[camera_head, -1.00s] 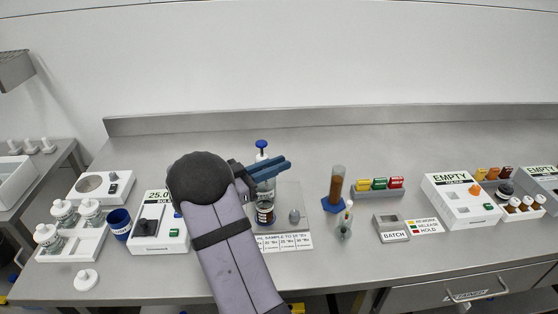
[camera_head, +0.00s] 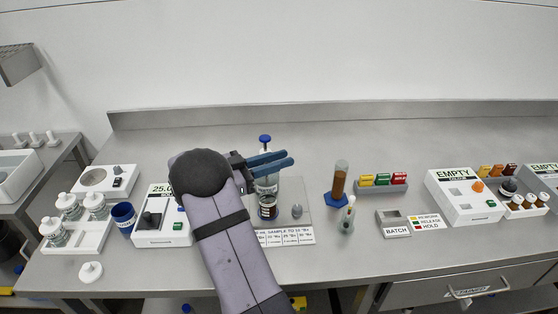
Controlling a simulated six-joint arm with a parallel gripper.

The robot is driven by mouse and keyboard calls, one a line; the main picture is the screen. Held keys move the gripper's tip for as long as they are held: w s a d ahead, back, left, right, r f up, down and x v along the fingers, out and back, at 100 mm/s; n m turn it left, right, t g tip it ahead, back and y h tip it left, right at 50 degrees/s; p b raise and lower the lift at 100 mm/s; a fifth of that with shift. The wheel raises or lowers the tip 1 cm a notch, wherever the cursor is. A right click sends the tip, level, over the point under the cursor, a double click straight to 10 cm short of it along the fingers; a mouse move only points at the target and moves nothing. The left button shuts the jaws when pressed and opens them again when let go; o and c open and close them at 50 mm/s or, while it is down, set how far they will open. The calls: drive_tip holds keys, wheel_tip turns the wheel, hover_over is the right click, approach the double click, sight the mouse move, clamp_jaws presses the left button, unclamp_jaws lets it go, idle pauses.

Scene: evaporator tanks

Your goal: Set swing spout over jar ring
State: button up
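My gripper (camera_head: 288,160) has blue fingers that point right and cross in front of a dispenser bottle with a blue top knob (camera_head: 265,139). The fingers lie close together; I cannot tell whether a gap or a held part is between them. A small dark-filled jar (camera_head: 267,210) with a pale label stands below the fingers on a grey plate (camera_head: 305,190). The swing spout and the jar ring cannot be made out clearly; the fingers and wrist cover the middle of the bottle. A small grey knob (camera_head: 297,211) sits to the jar's right.
A printed sample card (camera_head: 286,236) lies along the plate's front. A brown-filled cylinder on a blue base (camera_head: 340,182) and a small bottle (camera_head: 347,216) stand to the right. A white display box (camera_head: 160,222) is left of my arm. The bench behind the gripper is clear.

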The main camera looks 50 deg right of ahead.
drive_tip(key=shift+a, duration=0.1)
drive_tip(key=b+v, duration=0.2)
drive_tip(key=v, duration=0.5)
drive_tip(key=shift+w+a, duration=0.1)
drive_tip(key=shift+w, duration=0.05)
idle(0.4)
